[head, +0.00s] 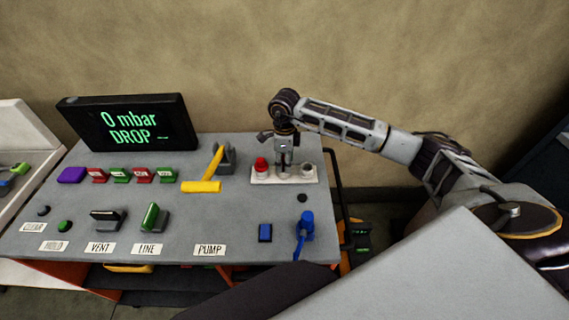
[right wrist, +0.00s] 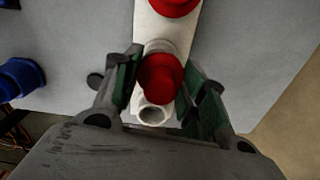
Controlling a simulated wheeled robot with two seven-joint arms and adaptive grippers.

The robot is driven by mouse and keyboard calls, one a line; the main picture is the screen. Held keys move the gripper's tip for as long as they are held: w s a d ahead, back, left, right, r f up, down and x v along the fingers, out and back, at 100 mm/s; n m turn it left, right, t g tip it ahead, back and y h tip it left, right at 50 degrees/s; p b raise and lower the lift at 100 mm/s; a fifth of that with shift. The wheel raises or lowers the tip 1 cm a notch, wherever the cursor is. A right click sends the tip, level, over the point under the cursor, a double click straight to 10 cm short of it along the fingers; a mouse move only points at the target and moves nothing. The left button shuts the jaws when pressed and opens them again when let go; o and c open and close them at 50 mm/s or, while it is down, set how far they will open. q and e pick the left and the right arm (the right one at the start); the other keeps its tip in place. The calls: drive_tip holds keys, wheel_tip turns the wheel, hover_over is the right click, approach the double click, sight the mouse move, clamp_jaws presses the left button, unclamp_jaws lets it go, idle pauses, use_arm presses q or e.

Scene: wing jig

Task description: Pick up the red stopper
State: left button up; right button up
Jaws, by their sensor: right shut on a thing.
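A white holder strip (head: 268,179) lies on the right part of the grey console top. One red stopper (head: 261,164) stands at its left end; it also shows at the top of the right wrist view (right wrist: 173,5). My right gripper (head: 284,166) points down over the middle of the strip. In the right wrist view its green-padded fingers (right wrist: 163,86) are shut on a second red stopper (right wrist: 161,76), beside an open white socket (right wrist: 153,113). The fingers hide this stopper in the head view. I cannot tell whether it is clear of the holder. My left gripper is out of view.
A yellow T-handle (head: 202,186) lies left of the strip. A black display (head: 128,124) reads "0 mbar DROP". Several coloured blocks and labelled switches fill the left side. A blue valve (head: 305,229) stands near the front right edge. The wall rises behind the console.

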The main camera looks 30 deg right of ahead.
wheel_tip(320, 180, up, 9)
drive_tip(key=shift+f+b, duration=0.1)
drive_tip(key=shift+b, duration=0.7)
drive_tip(key=shift+r, duration=0.4)
drive_tip(key=shift+r+p, duration=0.6)
drive_tip(key=shift+r, duration=0.5)
drive_tip(key=shift+r, duration=0.1)
